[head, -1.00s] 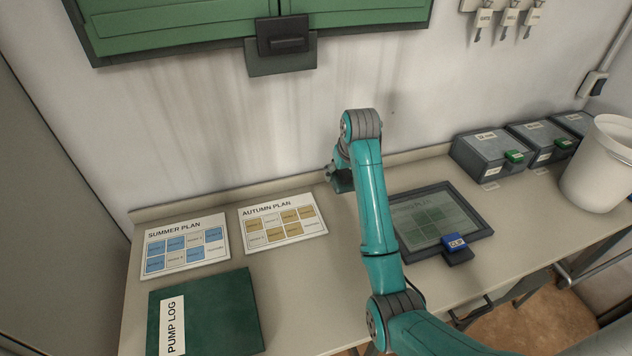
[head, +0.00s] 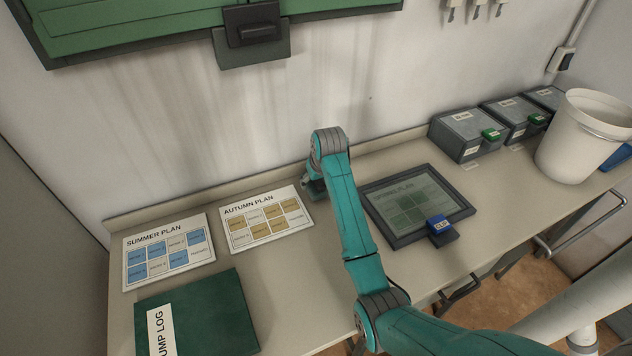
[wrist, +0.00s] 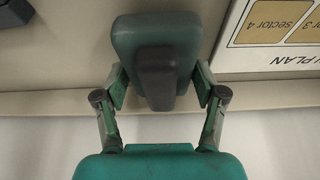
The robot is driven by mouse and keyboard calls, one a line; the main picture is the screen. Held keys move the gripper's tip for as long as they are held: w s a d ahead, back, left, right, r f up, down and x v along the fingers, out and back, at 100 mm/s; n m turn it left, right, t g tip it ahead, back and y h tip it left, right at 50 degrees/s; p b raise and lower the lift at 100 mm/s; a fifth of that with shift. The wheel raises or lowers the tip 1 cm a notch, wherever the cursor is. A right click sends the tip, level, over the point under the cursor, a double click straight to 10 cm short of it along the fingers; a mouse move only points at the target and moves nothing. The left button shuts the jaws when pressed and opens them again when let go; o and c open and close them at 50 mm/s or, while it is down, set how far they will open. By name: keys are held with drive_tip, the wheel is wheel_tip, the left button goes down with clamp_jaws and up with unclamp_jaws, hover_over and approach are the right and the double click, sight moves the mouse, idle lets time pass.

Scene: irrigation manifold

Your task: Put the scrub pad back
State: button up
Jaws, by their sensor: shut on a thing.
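The scrub pad (wrist: 195,35) shows in the wrist view as a dark green block with a raised dark grip (wrist: 157,78). My gripper (wrist: 160,90) is shut on it, with one finger on each side of the grip. In the head view my gripper (head: 315,188) is at the back of the bench, just right of the autumn plan card. My own arm largely hides it there, and I cannot make out the pad. I cannot tell whether the pad touches the bench.
A summer plan card (head: 168,251), an autumn plan card (head: 266,219) and a green pump log folder (head: 215,315) lie on the left. Lidded boxes (head: 468,128) and a white bucket (head: 580,140) stand beyond.

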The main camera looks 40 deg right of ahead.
drive_tip(key=shift+f, duration=0.25)
drive_tip(key=o, duration=1.5)
drive_tip(key=shift+f, duration=0.15)
drive_tip(key=shift+c, duration=0.2)
drive_tip(key=v, duration=1.1)
drive_tip(key=shift+s+a+r, duration=0.1)
drive_tip(key=shift+s+r, duration=0.05)
drive_tip(key=shift+r, duration=0.45)
